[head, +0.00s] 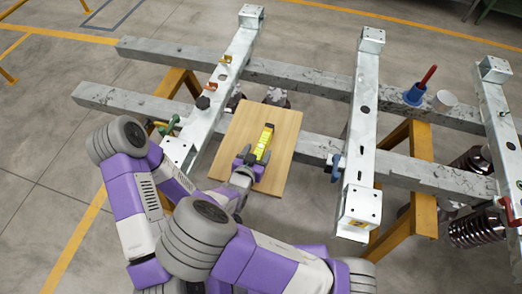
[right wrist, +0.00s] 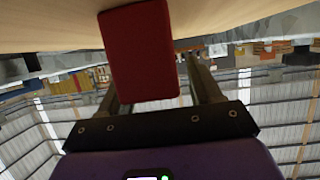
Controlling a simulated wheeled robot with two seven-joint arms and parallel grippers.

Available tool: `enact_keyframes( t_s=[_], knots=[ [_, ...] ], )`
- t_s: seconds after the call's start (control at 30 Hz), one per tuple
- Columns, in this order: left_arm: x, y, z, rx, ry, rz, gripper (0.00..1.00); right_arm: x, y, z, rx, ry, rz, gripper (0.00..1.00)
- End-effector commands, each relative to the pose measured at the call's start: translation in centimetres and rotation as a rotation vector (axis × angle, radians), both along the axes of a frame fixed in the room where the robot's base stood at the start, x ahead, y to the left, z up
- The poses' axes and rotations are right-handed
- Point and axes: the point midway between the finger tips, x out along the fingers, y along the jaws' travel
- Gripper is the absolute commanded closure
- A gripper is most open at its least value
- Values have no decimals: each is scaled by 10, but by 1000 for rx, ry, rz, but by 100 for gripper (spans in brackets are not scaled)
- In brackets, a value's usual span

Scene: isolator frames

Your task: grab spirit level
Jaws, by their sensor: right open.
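The yellow spirit level (head: 264,142) lies on a wooden board (head: 282,128), pointing away from me. My right gripper (head: 250,163) is at its near end, with its fingers open. In the right wrist view, a red block-like face (right wrist: 142,52) sits between the two open fingers, with a gap to the right finger. I cannot tell whether this red face is the near end of the level. Contact on the left finger is unclear. My left gripper is not seen.
The board lies across grey steel beams (head: 318,148) on yellow trestles (head: 405,150). Upright-bolted cross beams (head: 362,130) flank it on both sides. The board's right part is clear.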

Motion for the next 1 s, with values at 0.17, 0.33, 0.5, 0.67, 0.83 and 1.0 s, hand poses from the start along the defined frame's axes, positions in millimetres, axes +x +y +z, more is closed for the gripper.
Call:
enact_keyframes(
  t_s=[0.17, 0.33, 0.5, 0.67, 0.83, 1.0],
  knots=[
    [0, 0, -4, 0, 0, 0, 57, 10, -4, -4, 0, -1, 0, 36],
    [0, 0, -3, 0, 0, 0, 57, 9, -4, -3, 0, -1, 0, 36],
    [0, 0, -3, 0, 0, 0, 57, 9, -4, -3, 0, -1, 0, 62],
    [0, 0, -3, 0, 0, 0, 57, 9, -4, -3, 0, -1, 0, 87],
    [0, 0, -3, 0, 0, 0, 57, 9, -4, -3, 0, -2, 0, 100],
    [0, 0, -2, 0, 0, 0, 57, 9, -4, -1, 0, -2, 0, 100]
  ],
)
